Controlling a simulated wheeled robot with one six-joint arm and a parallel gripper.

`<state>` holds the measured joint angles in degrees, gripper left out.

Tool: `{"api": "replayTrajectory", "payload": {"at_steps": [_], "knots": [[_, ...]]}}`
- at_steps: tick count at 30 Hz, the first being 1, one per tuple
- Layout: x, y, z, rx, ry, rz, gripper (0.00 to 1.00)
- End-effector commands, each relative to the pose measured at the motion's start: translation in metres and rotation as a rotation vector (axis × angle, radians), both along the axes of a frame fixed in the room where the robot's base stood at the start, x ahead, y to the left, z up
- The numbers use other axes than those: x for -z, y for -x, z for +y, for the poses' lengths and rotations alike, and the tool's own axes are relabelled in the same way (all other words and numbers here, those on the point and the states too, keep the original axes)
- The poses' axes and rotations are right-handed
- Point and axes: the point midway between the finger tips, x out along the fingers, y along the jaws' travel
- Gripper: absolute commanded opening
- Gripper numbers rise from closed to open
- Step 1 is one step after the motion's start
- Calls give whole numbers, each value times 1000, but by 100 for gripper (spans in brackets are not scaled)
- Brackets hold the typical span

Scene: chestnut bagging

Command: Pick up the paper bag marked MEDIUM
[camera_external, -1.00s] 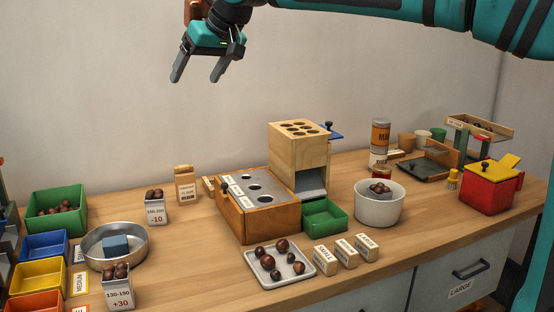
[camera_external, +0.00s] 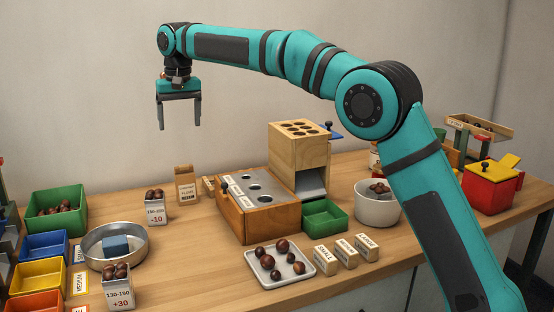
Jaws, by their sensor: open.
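My gripper (camera_external: 179,125) is open and empty, pointing down in the air at the upper left, high over the back of the table. Below it a small brown paper bag (camera_external: 186,187) stands upright near the wall; its printed label is too small to read surely. A white bag of chestnuts (camera_external: 156,210) marked -10 stands just in front-left of it. Another white chestnut bag (camera_external: 118,290) marked +30 stands at the front left. A MEDIUM card (camera_external: 81,284) lies beside the yellow bin (camera_external: 36,276). I cannot tell which bag bears the word MEDIUM.
A round metal pan (camera_external: 90,257) with a blue block lies between the bags and the bins. A wooden box with holes (camera_external: 236,225) stands right of the brown bag. A tray of chestnuts (camera_external: 268,284), three small labelled blocks (camera_external: 344,249) and a white bowl (camera_external: 377,211) are farther right.

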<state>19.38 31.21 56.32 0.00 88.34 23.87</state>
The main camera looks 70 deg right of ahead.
Motion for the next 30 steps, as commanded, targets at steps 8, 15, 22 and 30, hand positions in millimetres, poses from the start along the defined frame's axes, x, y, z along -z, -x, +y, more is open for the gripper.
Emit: {"api": "replayTrajectory", "payload": {"at_steps": [8,15,22,30], "knots": [[27,-12,-21,37,-25,65,78],[57,-12,-21,38,-26,71,78],[97,-12,-21,38,-26,71,78],[139,-13,-21,38,-26,69,78]]}}
